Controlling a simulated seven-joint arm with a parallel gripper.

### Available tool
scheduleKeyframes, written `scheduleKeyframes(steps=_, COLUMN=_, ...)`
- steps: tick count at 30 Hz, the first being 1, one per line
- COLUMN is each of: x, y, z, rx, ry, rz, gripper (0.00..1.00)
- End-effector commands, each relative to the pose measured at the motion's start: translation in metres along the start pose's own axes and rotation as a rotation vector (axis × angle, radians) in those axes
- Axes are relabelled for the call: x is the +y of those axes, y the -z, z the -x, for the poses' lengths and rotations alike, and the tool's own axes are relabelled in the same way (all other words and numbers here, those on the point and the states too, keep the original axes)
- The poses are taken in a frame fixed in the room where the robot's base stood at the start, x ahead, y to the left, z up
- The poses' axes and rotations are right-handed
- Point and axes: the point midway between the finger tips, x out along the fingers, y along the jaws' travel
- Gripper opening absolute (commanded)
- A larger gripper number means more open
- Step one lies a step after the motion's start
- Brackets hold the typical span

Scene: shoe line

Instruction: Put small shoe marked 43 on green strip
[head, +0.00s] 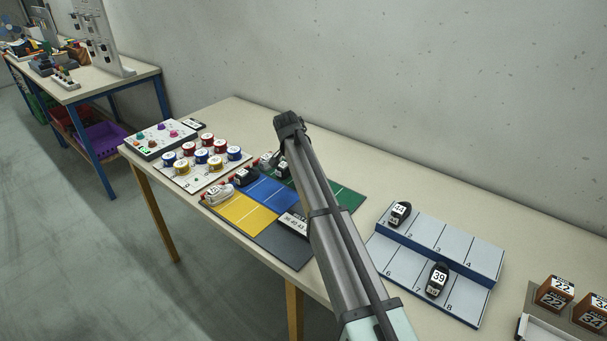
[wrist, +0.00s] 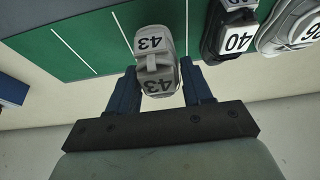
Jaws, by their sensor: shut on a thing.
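The small grey shoe marked 43 (wrist: 156,62) is between the two blue fingers of my gripper (wrist: 158,72) in the wrist view, and the gripper is shut on it. The shoe is at the green strip (wrist: 88,48), beside the black shoe marked 40 (wrist: 229,30). I cannot tell whether its sole touches the strip. In the head view my arm hides the held shoe and the fingers; the green strip (head: 346,197) shows to the right of the arm.
A grey shoe (wrist: 292,28) is beyond the black one. Blue (head: 267,193) and yellow (head: 241,214) strips lie in front of the green one. A stepped rack (head: 405,270) holds dark shoes marked 44 (head: 399,214) and 39 (head: 437,280). Green slots left of shoe 43 in the wrist view are empty.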

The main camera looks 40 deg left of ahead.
Motion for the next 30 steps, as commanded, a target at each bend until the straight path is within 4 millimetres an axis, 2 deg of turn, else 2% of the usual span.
scheduleKeyframes(steps=9, x=0.000, y=-0.013, z=-0.030, rx=0.000, ry=0.000, rz=0.000, gripper=0.19)
scheduleKeyframes(steps=21, x=0.000, y=-0.014, z=-0.034, rx=0.000, ry=0.000, rz=0.000, gripper=0.19)
scheduleKeyframes(steps=22, x=0.000, y=-0.014, z=-0.034, rx=0.000, ry=0.000, rz=0.000, gripper=0.52)
scheduleKeyframes(steps=30, x=0.000, y=-0.014, z=-0.034, rx=0.000, ry=0.000, rz=0.000, gripper=0.75)
